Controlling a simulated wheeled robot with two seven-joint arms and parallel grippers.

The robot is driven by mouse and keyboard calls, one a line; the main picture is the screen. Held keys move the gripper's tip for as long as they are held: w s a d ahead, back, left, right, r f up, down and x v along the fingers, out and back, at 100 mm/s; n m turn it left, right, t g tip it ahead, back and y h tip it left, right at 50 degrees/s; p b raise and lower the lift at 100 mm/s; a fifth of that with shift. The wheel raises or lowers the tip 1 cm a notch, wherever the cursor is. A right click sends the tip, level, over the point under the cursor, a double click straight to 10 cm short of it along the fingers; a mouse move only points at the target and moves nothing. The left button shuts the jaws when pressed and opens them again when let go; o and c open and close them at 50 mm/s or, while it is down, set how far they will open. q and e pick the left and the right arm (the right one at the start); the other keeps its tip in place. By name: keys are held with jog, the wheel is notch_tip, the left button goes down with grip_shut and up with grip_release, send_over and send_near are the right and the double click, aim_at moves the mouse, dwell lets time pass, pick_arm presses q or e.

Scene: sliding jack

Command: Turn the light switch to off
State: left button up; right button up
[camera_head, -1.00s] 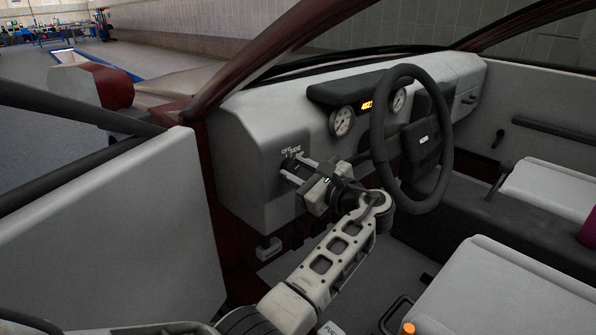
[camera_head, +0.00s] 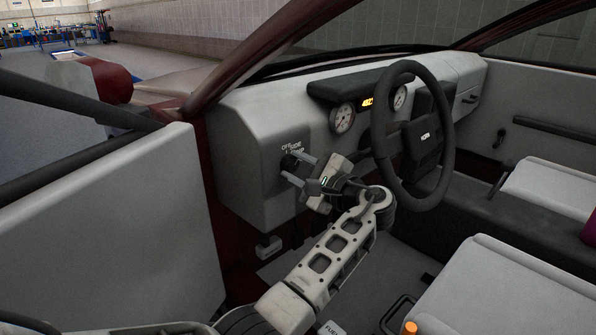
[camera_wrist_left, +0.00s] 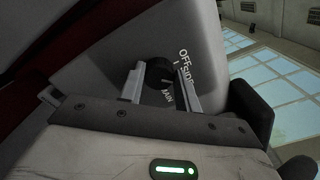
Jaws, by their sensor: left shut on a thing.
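The light switch is a dark round knob (camera_head: 289,163) on the grey left end panel of the dashboard (camera_head: 245,150). Printed position labels (camera_head: 292,147), among them OFF and SIDE, sit above it. My left gripper (camera_head: 294,166) is shut on the knob, one finger on each side. In the left wrist view the knob (camera_wrist_left: 159,72) sits between the two fingers (camera_wrist_left: 160,80), with the OFF label (camera_wrist_left: 183,56) to its right. The fingers partly hide the knob, and I cannot tell its pointed setting. My right gripper is not in view.
The black steering wheel (camera_head: 415,140) stands just right of my left wrist. The open door panel (camera_head: 120,235) is on the left. The seat (camera_head: 500,290) is at lower right. Dashboard gauges (camera_head: 343,118) are behind the wheel.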

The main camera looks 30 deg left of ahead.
pick_arm(q)
jog(key=n+b, duration=0.2)
jog(key=n, duration=0.2)
jog(key=shift+f, duration=0.2)
jog(key=shift+n+b, duration=0.45)
jog(key=shift+n, duration=0.55)
jog(key=shift+n+b, duration=0.5)
jog(key=shift+b, duration=0.1)
jog(key=shift+n, duration=0.5)
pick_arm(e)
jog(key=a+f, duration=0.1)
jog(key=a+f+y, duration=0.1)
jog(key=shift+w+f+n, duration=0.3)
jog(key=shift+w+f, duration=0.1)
pick_arm(q)
jog(key=shift+r, duration=0.1)
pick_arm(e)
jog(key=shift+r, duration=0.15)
